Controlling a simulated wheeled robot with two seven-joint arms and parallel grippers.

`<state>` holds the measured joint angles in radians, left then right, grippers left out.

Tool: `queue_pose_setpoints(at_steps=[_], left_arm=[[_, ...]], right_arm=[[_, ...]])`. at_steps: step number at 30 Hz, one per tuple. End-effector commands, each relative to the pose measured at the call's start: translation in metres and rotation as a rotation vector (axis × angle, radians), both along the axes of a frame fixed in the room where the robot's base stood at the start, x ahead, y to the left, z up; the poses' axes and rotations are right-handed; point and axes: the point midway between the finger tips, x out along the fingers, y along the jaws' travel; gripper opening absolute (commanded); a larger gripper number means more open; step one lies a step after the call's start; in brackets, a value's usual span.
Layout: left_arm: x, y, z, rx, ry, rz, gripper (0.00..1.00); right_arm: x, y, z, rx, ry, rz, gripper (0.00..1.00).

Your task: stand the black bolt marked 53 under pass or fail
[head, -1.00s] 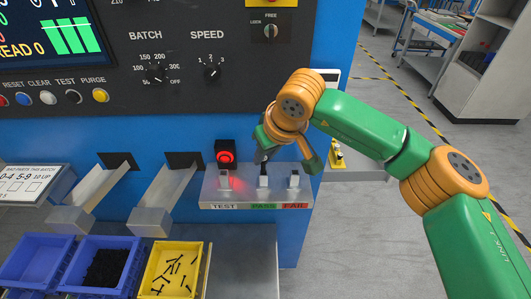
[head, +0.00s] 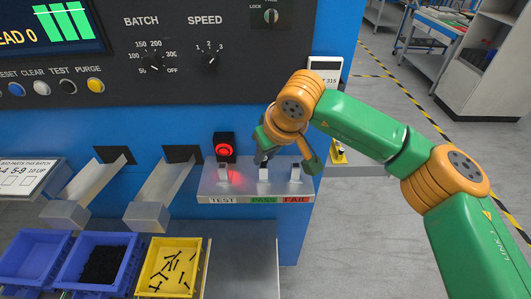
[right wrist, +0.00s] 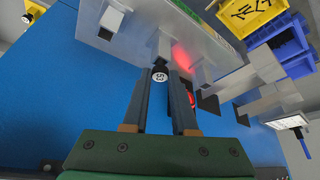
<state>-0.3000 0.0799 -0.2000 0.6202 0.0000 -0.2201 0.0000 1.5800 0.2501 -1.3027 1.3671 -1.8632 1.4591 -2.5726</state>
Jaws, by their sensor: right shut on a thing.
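The black bolt, its pale round head marked 53 (right wrist: 159,75), is between the fingers of my right gripper in the right wrist view. My right gripper (head: 263,158) is shut on it, above the middle holder of the grey shelf (head: 243,188). That holder, over the green PASS label (head: 263,200), also shows in the right wrist view (right wrist: 163,46), close to the bolt. I cannot tell whether the bolt touches it. The FAIL holder (head: 295,173) is to the right, over the red FAIL label (head: 296,199). The TEST holder (head: 223,173) is to the left. My left gripper is out of view.
A red lamp (head: 224,150) glows behind the TEST holder. Two metal chutes (head: 160,190) lead to blue bins (head: 70,250). A yellow bin (head: 152,270) holds several black bolts. The machine's blue wall stands close behind the shelf.

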Motion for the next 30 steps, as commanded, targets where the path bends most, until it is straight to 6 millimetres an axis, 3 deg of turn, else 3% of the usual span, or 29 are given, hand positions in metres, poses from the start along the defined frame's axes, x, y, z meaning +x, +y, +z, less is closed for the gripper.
queue_pose_setpoints(at_steps=[11, 12, 15, 22, 25, 30], left_arm=[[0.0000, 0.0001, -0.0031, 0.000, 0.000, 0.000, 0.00], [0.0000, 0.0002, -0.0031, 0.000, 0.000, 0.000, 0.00], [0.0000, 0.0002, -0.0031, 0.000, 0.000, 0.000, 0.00], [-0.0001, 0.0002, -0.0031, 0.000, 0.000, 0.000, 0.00], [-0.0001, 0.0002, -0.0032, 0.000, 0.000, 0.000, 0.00], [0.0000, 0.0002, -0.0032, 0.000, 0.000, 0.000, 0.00]], right_arm=[[0.0000, 0.0000, -0.0035, 0.000, 0.000, 0.000, 0.00], [0.0000, 0.0000, -0.0035, 0.000, 0.000, 0.000, 0.34], [0.0000, 0.0000, -0.0035, 0.000, 0.000, 0.000, 0.61], [0.0001, 0.0000, -0.0036, 0.000, 0.000, 0.000, 0.61], [0.0000, 0.0000, -0.0037, 0.000, 0.000, 0.000, 0.86], [0.0000, 0.0001, -0.0036, 0.000, 0.000, 0.000, 0.86]])
